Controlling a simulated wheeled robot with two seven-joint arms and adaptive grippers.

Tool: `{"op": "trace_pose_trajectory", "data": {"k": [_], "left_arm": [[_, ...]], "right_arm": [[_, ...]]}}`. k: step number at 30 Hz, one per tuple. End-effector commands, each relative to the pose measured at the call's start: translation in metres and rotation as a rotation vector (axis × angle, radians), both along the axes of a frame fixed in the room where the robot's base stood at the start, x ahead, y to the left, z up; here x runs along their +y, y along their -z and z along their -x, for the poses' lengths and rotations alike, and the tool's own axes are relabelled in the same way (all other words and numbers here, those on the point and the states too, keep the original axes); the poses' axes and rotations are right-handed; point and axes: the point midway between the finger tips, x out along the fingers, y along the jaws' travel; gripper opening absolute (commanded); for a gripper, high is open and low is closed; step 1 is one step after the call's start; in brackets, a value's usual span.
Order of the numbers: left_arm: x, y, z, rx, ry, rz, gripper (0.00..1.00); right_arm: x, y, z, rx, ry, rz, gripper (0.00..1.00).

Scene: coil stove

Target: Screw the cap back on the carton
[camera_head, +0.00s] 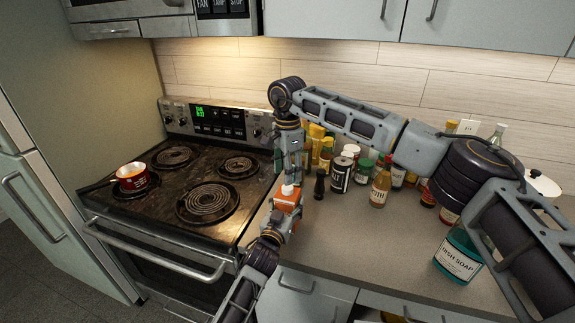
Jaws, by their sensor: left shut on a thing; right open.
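An orange and white carton (286,201) stands roughly upright at the counter's left front edge, beside the stove. A white cap (288,190) shows at the carton's top; I cannot tell whether it is seated on the spout or only resting there. My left gripper (280,220) comes from below and is shut on the carton, covering its lower part. My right gripper (292,177) points straight down just above the cap, with its fingers open. I cannot tell whether its fingertips touch the cap.
Several bottles and jars, including a black can (340,175) and an amber bottle (380,187), crowd the counter behind. Dish soap (458,258) stands at the right. The front counter between is clear.

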Motion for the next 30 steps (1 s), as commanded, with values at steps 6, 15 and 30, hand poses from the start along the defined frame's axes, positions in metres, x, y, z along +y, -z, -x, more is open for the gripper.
{"op": "trace_pose_trajectory", "data": {"k": [6, 15, 30], "left_arm": [[0.000, -0.001, 0.000, -0.001, 0.000, 0.000, 0.00], [0.000, -0.001, 0.000, -0.001, 0.000, 0.000, 0.00], [0.000, -0.001, 0.000, -0.001, 0.000, 0.000, 0.00]], "right_arm": [[0.000, 0.027, 0.001, 0.002, 0.000, 0.001, 0.49], [0.000, 0.052, 0.000, 0.001, 0.001, 0.000, 0.49], [0.000, 0.056, 0.000, 0.000, 0.000, 0.000, 0.39]]}}
